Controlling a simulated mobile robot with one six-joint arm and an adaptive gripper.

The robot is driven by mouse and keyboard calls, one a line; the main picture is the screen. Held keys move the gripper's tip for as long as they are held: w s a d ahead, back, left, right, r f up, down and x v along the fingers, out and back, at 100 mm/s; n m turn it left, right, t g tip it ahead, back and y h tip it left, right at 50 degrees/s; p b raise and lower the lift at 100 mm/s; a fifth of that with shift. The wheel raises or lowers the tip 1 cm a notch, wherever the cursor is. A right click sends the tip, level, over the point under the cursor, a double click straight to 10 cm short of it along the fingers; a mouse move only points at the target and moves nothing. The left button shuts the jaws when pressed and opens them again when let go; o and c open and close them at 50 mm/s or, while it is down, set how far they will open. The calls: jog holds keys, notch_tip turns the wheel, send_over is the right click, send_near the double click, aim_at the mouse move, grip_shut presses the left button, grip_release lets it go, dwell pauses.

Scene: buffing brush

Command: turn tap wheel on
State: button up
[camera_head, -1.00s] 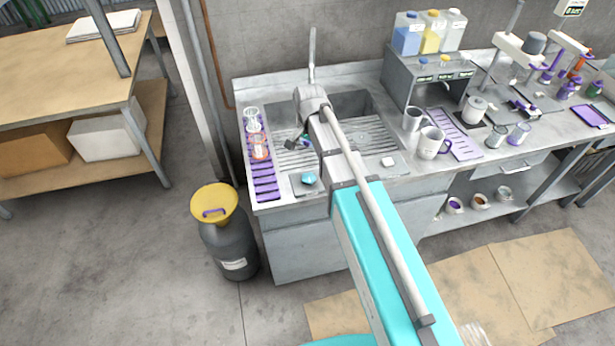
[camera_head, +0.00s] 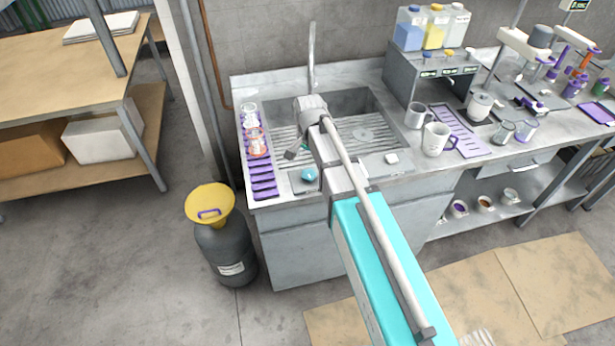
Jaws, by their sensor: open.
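The grey tap (camera_head: 311,60) rises upright at the back of the sink (camera_head: 362,104). I cannot make out its wheel; my arm covers part of the sink and the tap's base. My gripper (camera_head: 294,152) shows only in part, as a small dark shape over the left front of the sink, beside my wrist. It is open and I see nothing held in it. A small green spot shows next to it, too small to name. The gripper is in front of the tap and apart from the spout.
A purple rack (camera_head: 263,180) with glassware lies left of the sink. A teal lump (camera_head: 309,174) sits on the front ledge. White mugs (camera_head: 436,139) stand to the right, below a grey unit with bottles. A drum with a yellow funnel (camera_head: 211,203) stands on the floor.

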aim_at(308, 173)
jog(key=shift+f+b, duration=2.75)
jog(key=shift+f, duration=0.3)
